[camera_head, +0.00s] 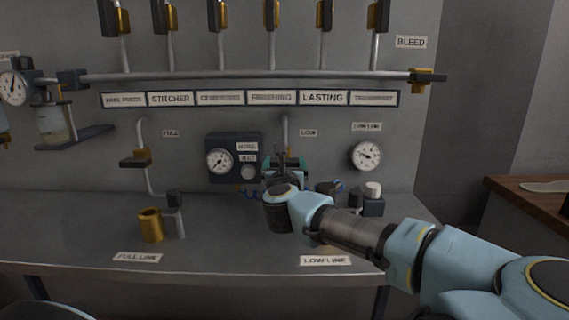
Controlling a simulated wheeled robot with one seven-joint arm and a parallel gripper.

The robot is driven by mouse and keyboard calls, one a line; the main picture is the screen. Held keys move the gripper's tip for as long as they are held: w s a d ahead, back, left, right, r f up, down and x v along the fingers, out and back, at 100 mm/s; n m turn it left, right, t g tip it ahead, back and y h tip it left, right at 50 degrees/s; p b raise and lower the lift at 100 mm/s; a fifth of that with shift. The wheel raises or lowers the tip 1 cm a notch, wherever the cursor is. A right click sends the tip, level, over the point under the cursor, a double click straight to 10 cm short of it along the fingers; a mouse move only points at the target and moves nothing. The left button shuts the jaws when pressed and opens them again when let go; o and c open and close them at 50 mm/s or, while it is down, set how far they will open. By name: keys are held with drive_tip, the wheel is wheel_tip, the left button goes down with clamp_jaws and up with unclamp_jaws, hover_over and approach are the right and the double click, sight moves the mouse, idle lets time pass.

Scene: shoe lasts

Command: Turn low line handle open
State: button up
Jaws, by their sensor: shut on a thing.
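The low line pipe (285,127) comes down the back panel beside the small "LOW" label (308,132). My gripper (283,160) is at the foot of this pipe, against the panel, and is shut on the low line handle. My gripper and wrist hide nearly all of that handle, so its angle cannot be told. A "LOW LINE" plate (325,261) is on the bench front edge below. The low line gauge (366,156) is on the panel to the right.
A dark regulator box with a gauge (219,162) is close left of my gripper. Small dark fittings and a white knob (373,189) stand to the right, behind my arm. The full line handle (135,161) and a brass cup (151,226) are at left. A manifold pipe (250,76) runs above.

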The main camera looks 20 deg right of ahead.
drive_tip(key=shift+c, duration=0.4)
drive_tip(key=shift+n, duration=0.4)
drive_tip(key=n, duration=0.3)
drive_tip(key=shift+a, duration=0.1)
drive_tip(key=n, duration=0.5)
drive_tip(key=shift+w+a+f, duration=0.1)
drive_tip(key=n, duration=0.4)
drive_tip(key=shift+f+n, duration=0.1)
drive_tip(key=shift+n, duration=0.3)
drive_tip(key=n, duration=0.4)
drive_tip(key=shift+n, duration=0.3)
